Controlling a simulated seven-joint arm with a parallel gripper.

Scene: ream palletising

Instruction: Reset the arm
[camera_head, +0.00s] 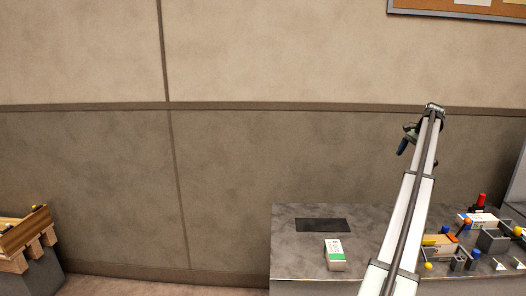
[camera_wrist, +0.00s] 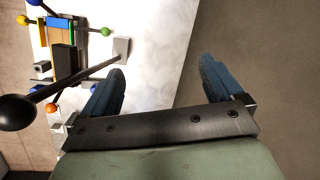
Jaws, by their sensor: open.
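My gripper (camera_head: 403,146) is raised above the grey table (camera_head: 300,260) in the head view, at the end of my extended arm. In the wrist view its two blue fingers (camera_wrist: 160,88) stand wide apart with nothing between them. Beyond them lie the table edge and the floor. A white ream with red and green marks (camera_head: 334,254) lies on the table, left of my arm and well below the gripper. My arm hides part of the table.
A dark rectangle (camera_head: 321,225) lies on the table behind the ream. Bins, knobs and small parts (camera_head: 447,247) crowd the table's right side. A wooden pallet (camera_head: 28,238) rests on a grey block at the far left. Open floor lies between. A wall stands behind.

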